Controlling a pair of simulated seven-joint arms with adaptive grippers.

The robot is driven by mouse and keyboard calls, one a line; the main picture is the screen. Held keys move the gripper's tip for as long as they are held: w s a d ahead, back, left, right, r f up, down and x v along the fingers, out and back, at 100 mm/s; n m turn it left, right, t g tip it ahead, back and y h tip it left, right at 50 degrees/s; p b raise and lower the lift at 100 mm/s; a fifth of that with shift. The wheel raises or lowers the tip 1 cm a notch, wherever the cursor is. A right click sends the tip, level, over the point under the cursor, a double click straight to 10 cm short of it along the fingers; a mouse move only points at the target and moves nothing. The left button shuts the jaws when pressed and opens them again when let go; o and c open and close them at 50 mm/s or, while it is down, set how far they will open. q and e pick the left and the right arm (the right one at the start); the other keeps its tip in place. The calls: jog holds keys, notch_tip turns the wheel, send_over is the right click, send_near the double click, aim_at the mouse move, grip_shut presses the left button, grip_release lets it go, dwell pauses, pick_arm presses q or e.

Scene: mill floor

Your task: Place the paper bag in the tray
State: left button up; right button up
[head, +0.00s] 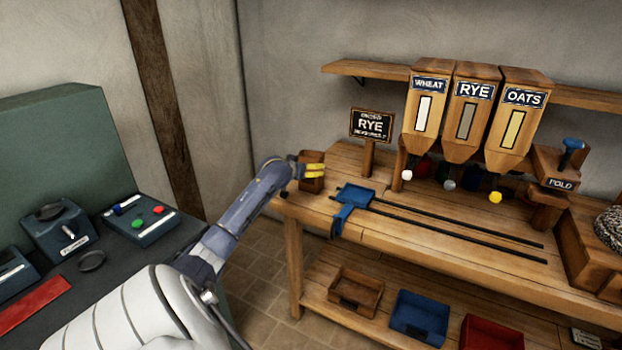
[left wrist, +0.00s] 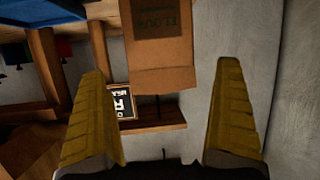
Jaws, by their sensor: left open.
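The paper bag (head: 311,186) is brown and stands upright at the left end of the wooden bench, partly hidden by my left gripper (head: 315,171). In the left wrist view the bag (left wrist: 163,62) appears upside down with a dark label, in line with the gap between the yellow fingers of my left gripper (left wrist: 160,75). The fingers are open, with a gap visible on both sides of the bag. A blue tray-like piece (head: 355,195) sits at the left end of two dark rails, right of the bag. My right gripper is not in view.
The lower shelf holds a wooden bin (head: 356,290), a blue bin (head: 418,318) and a red bin (head: 491,334). A RYE sign (head: 371,125) stands behind the rails. Hoppers (head: 470,110) hang at the back. A dark green console (head: 140,218) is at left.

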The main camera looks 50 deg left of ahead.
pick_arm(q)
jog(key=x, duration=0.7)
jog(key=shift+a, duration=0.15)
dwell(0.3)
jog(key=shift+w, duration=0.1)
jog(key=shift+c, duration=0.2)
jog(key=c, duration=1.2)
jog(key=shift+r, duration=0.15)
